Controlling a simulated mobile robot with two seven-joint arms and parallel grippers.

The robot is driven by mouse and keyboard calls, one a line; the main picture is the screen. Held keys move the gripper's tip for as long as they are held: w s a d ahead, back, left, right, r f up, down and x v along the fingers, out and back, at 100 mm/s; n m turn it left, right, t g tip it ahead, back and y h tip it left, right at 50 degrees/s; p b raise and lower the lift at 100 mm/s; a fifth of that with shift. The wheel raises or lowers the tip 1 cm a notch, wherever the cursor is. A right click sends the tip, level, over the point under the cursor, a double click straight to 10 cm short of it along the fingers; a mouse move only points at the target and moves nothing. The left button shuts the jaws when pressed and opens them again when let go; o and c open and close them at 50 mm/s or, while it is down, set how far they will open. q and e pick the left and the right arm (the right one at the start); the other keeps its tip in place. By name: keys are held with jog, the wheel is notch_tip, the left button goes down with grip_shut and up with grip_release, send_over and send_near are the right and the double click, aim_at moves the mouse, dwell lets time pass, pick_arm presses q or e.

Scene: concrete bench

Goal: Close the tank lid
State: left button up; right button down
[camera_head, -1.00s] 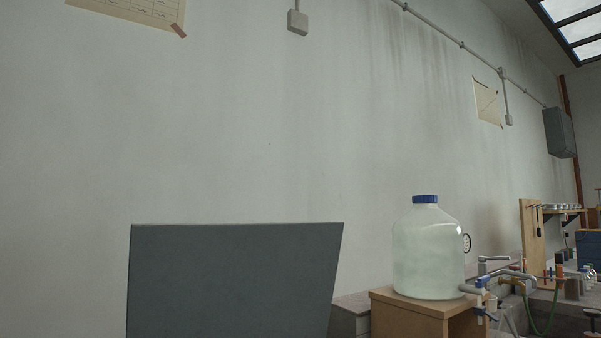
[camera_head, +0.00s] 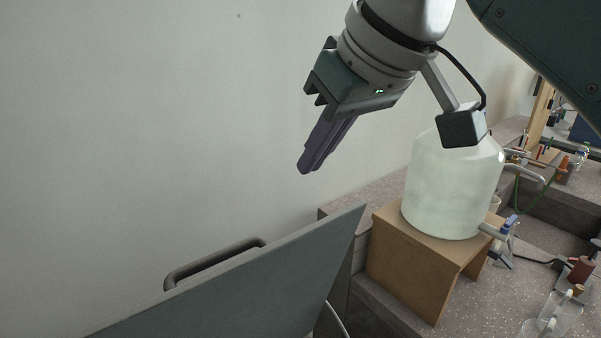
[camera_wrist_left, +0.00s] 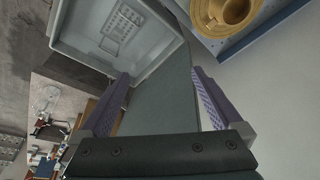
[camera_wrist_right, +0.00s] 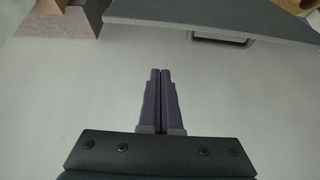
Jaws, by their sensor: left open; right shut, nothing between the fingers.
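The tank lid (camera_head: 250,290) is a flat dark grey panel, raised and slanting, in the lower part of the head view. Its bar handle (camera_head: 215,260) shows beyond its upper edge, on the wall side. My right gripper (camera_head: 306,170) is shut and empty, above the lid and apart from it. The right wrist view shows the closed fingers (camera_wrist_right: 160,72) below the lid (camera_wrist_right: 215,17) and its handle (camera_wrist_right: 222,38) in the picture. My left gripper (camera_wrist_left: 157,82) is open, with a grey panel (camera_wrist_left: 168,105) between its fingers in that view; contact cannot be told. A pale open container, perhaps the tank (camera_wrist_left: 130,40), lies beyond.
A large bottle (camera_head: 452,190) stands on a wooden stand (camera_head: 412,265) right of the lid, near my right arm. Glassware (camera_head: 555,310) and clamps sit on the bench further right. The wall (camera_head: 130,130) is bare. The left wrist view shows a tan cup (camera_wrist_left: 232,10).

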aim_at(314, 225)
jog(key=f+p, duration=0.1)
jog(key=f, duration=0.1)
jog(key=f+p, duration=0.1)
jog(key=f, duration=0.1)
jog(key=w+f+p, duration=0.1)
jog(key=f, duration=0.1)
jog(key=shift+a+f, duration=0.15)
jog(key=shift+a, duration=0.2)
jog(key=shift+s+d+f+p, duration=0.25)
jog(key=shift+s+d+p, duration=0.1)
jog(key=shift+p, duration=0.15)
jog(key=shift+s+f, duration=0.1)
jog(key=shift+s, duration=0.1)
